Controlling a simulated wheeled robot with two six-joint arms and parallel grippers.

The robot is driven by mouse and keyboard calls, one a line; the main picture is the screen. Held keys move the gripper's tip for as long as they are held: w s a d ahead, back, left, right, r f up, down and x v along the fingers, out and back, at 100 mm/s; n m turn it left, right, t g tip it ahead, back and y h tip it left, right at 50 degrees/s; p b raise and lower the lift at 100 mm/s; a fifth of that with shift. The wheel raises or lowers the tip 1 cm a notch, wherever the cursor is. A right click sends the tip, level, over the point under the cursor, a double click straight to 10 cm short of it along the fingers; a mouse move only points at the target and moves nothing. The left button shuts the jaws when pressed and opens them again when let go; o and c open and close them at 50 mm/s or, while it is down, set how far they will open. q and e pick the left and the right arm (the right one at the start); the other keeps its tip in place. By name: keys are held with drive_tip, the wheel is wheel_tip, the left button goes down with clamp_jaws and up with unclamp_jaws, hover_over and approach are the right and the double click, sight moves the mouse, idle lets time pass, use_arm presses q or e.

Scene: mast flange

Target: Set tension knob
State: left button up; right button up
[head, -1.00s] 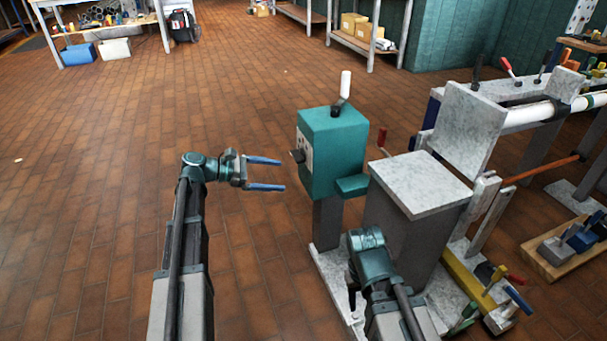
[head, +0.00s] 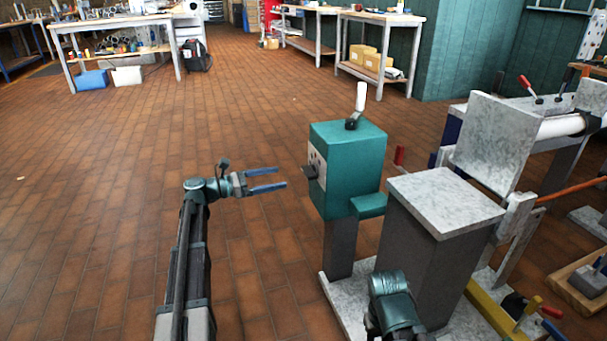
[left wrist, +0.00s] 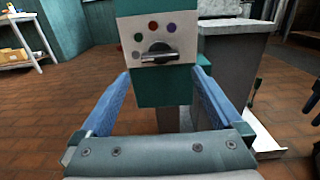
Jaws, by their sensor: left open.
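The tension knob (head: 310,172) is a dark knob with a bar-shaped grip on the pale face plate of a teal box (head: 352,170) on a grey post. In the left wrist view the knob (left wrist: 158,54) shows its bar lying nearly level, with several coloured dots (left wrist: 153,27) around it on the plate. My left gripper (head: 267,179) is open and empty, its two blue fingers pointing at the knob from the left, with a gap between. In the left wrist view its fingers (left wrist: 155,95) stand either side below the knob. My right gripper's fingers are not visible; only that arm shows.
A grey block with a speckled top (head: 445,198) stands right of the teal box. A white-tipped lever (head: 358,105) rises from the box top. Speckled base plates lie below. The brick floor (head: 100,220) on the left is clear. Benches stand at the back.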

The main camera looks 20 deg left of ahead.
sight(304, 173)
use_arm(q)
drive_tip(key=x, duration=0.9)
drive_tip(key=shift+w+d, duration=0.15)
drive_tip(key=c, duration=1.1)
